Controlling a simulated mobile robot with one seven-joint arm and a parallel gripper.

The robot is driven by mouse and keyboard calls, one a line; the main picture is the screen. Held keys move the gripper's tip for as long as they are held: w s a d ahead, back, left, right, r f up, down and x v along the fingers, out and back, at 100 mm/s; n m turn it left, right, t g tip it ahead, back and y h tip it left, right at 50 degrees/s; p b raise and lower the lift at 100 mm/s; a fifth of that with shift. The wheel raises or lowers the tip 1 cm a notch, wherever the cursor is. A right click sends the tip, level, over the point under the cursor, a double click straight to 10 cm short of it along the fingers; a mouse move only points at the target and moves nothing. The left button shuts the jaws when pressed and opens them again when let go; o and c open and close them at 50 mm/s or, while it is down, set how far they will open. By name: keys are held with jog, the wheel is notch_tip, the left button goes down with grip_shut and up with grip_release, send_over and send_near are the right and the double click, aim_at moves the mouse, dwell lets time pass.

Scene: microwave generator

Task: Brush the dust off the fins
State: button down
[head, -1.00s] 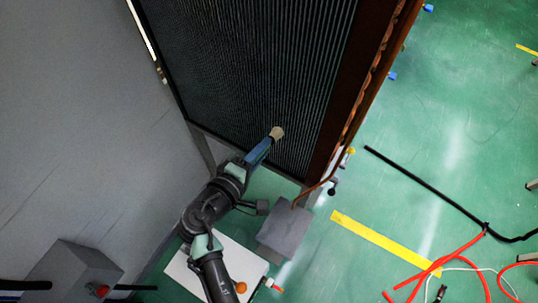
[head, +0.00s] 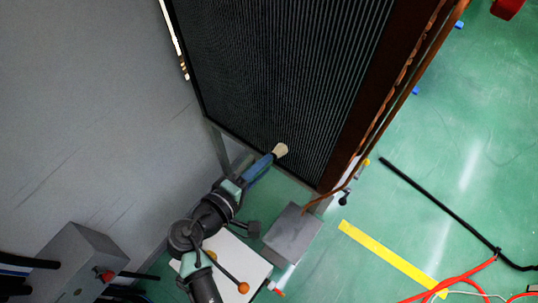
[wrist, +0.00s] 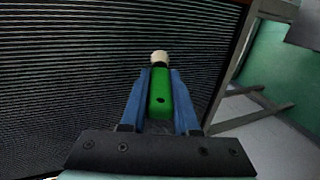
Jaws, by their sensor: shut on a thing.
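The dark fin panel (head: 270,70) stands tall in the head view, its thin fins running in close parallel lines. It also fills the left and middle of the wrist view (wrist: 70,80). My gripper (head: 262,166) is shut on a brush, with blue fingers on both sides of its green handle (wrist: 160,95). The brush's pale bristle tip (head: 280,150) is at the lower part of the fins, near the bottom edge. The tip also shows in the wrist view (wrist: 159,57). I cannot tell whether the bristles touch the fins. No dust is clearly visible.
A grey wall (head: 90,90) stands left of the panel. A grey box (head: 291,233) and copper pipe (head: 340,185) are at its lower right corner. A white board (head: 235,262) lies below my arm. A black hose (head: 440,205) and red hoses (head: 460,283) lie on the green floor.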

aim_at(251, 182)
jog(key=shift+s+a, duration=0.3)
jog(key=shift+s, duration=0.05)
jog(key=shift+s, duration=0.1)
jog(key=shift+s+a, duration=0.9)
jog(key=shift+s, duration=0.25)
jog(key=shift+d, duration=0.1)
jog(key=s+d+p, duration=0.3)
jog(key=s+d, duration=1.2)
jog(key=s, duration=0.1)
jog(key=shift+d, duration=0.2)
dwell(0.4)
jog(key=shift+f, duration=0.1)
dwell(0.4)
